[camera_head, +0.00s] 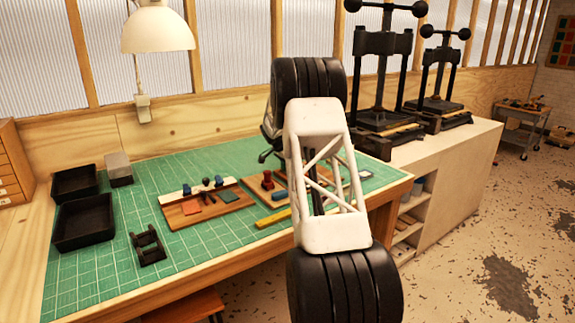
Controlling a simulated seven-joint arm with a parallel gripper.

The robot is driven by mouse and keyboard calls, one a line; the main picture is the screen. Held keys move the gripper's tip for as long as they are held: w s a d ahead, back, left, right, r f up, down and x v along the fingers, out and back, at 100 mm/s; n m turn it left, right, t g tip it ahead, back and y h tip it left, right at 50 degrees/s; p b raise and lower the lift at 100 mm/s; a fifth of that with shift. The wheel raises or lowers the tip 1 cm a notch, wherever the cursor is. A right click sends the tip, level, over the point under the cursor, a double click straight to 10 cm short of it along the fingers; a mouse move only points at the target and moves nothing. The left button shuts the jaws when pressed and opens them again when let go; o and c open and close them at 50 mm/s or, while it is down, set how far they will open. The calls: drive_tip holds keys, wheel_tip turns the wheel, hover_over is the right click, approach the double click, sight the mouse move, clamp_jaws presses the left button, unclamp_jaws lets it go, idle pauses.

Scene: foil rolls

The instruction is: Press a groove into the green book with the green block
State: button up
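A wooden board (222,209) with a pale strip along its back lies on the green cutting mat. On it are a small flat green piece (229,196), which looks like the green book, and a flat orange-red piece (193,208) to its left. Blue blocks (187,191) and dark upright tools (206,184) stand along the strip. A second board (253,183) to the right holds a red block (267,177) and is partly hidden by my arm. I cannot make out a green block. My white and black arm crosses the centre; my gripper cannot be made out.
Black trays (84,223) and a grey block (118,168) sit on the mat's left. A black stand (148,246) is near the front; a yellow bar (273,217) lies before the second board. Black screw presses (383,60) stand at the right. Bare mat (100,275) shows at front left.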

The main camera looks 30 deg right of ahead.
drive_tip(key=shift+s+d+f, duration=0.1)
drive_tip(key=shift+d+f, duration=0.15)
drive_tip(key=shift+f, duration=0.05)
idle(0.5)
drive_tip(key=shift+d, duration=0.4)
idle(0.5)
drive_tip(key=shift+d+r, duration=0.2)
drive_tip(key=shift+d, duration=0.6)
idle(1.1)
drive_tip(key=shift+a, duration=0.4)
idle(0.4)
drive_tip(key=shift+a+f, duration=0.3)
drive_tip(key=shift+a, duration=0.25)
idle(1.0)
drive_tip(key=shift+a, duration=0.75)
idle(0.8)
drive_tip(key=shift+d, duration=0.15)
idle(0.5)
